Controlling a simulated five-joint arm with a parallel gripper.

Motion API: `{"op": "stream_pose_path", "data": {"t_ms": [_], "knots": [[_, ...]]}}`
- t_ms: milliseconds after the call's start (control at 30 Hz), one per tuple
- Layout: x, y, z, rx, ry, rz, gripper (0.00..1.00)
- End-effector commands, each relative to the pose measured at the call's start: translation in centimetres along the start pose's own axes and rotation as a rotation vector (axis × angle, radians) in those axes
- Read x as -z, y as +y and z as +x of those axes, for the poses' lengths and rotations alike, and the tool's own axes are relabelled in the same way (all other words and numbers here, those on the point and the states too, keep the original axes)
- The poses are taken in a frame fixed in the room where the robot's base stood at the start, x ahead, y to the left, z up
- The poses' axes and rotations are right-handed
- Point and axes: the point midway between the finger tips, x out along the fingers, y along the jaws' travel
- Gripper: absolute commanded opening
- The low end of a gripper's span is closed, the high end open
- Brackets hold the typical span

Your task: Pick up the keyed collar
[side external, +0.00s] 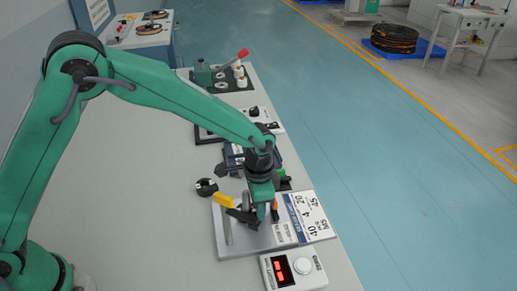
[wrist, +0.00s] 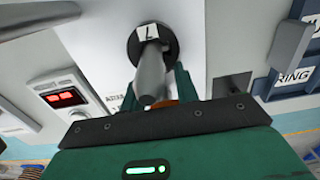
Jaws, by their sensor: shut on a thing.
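My gripper (side external: 262,210) points down over the grey metal plate (side external: 240,245) on the bench. In the wrist view its green fingers (wrist: 158,85) flank a grey stem (wrist: 150,75). A black disc (wrist: 140,38) with a white label marked 7 shows beyond the fingertips. An orange-brown piece (wrist: 163,103) shows between the fingers. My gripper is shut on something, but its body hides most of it. I cannot tell for certain which part is the keyed collar. A black round piece (side external: 206,187) with a light mark lies left of the plate.
A printed card (side external: 308,215) lies at the plate's right. A box with a red display (side external: 292,269) is in front. Trays and fixtures line the bench behind; its left side is clear.

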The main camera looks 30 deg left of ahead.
Motion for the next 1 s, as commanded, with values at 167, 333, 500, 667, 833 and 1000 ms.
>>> {"op": "stream_pose_path", "data": {"t_ms": [167, 333, 500, 667, 833, 1000], "knots": [[0.0, 0.0, -0.1, 0.000, 0.001, 0.000, 0.06], [0.1, 0.0, -0.9, 0.001, 0.003, 0.000, 0.06], [0.1, 0.0, -2.6, 0.002, 0.005, 0.000, 0.06], [0.1, 0.0, -5.3, 0.002, 0.006, 0.000, 0.06], [0.1, 0.0, -8.8, 0.002, 0.006, 0.000, 0.06], [0.1, 0.0, -12.3, 0.002, 0.005, 0.000, 0.06]]}}
